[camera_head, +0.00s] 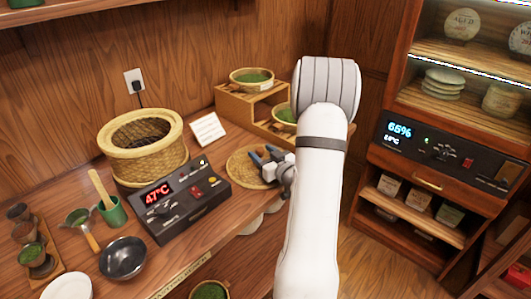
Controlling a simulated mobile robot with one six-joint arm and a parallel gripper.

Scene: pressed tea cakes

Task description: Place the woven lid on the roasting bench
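The woven lid (236,167) is a round, flat tan disc at the right part of the roasting bench (222,236), the wooden counter along the wall. It seems to lie on or just above the bench top; I cannot tell which. My gripper (266,156) is over the lid's right part, with two blue-grey fingertips a little apart. Whether they hold a part of the lid is too small to tell. My white arm comes from below and hides the area right of the lid.
An open woven basket (170,163) stands left of the lid, behind a black control box (183,208) reading 47°C. A small wooden stand (233,103) with green-filled bowls is behind. A card (208,130) leans near it. A lit cabinet (440,163) stands at the right.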

